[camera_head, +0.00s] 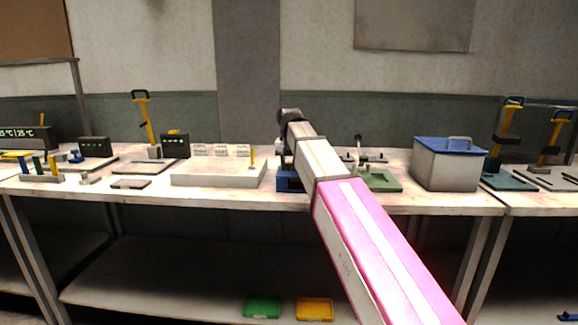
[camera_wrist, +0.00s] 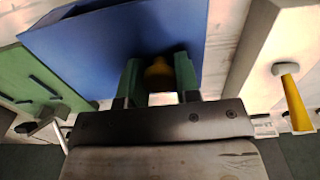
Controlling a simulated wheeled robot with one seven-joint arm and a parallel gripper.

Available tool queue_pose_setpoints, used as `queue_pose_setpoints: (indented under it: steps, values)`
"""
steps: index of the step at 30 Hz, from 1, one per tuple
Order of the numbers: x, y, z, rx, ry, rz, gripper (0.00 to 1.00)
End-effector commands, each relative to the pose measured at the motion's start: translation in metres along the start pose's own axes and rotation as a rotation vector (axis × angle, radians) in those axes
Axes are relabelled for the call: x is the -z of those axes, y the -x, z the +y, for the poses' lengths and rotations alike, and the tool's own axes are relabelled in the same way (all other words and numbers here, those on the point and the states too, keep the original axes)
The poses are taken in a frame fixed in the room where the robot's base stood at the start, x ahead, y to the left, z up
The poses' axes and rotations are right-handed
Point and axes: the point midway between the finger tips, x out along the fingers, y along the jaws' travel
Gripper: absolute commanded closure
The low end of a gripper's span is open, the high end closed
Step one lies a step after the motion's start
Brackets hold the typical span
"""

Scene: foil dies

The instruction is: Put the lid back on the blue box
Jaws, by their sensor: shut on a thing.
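In the wrist view my gripper (camera_wrist: 158,72) has its two green fingers closed on either side of a yellow knob (camera_wrist: 158,77). The knob stands against a broad blue surface (camera_wrist: 110,45), which looks like the top of the lid. The blue box (camera_head: 289,182) shows in the head view as a small blue part on the bench, just left of my arm and mostly hidden by it. In that view my fingers are hidden behind the arm. I cannot tell whether the lid touches the box or is held above it.
A pale slab (camera_head: 218,174) with a yellow peg (camera_head: 252,158) lies left of the blue box. A green plate with a stand (camera_head: 383,182) is to the right. Farther right stands a grey container (camera_head: 446,170) with a blue top. The bench's front edge (camera_head: 225,201) is clear.

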Motion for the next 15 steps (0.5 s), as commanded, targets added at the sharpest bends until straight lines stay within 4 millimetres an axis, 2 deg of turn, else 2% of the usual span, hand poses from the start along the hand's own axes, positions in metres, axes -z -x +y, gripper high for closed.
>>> queue_pose_setpoints:
  steps: [12,13,15]
  values:
    - [0.0000,-0.0005,0.0000,0.000,0.000,0.000,0.93]
    - [0.0000,-0.0005,0.0000,0.000,0.000,0.000,0.67]
    - [0.0000,-0.0005,0.0000,0.000,0.000,0.000,0.44]
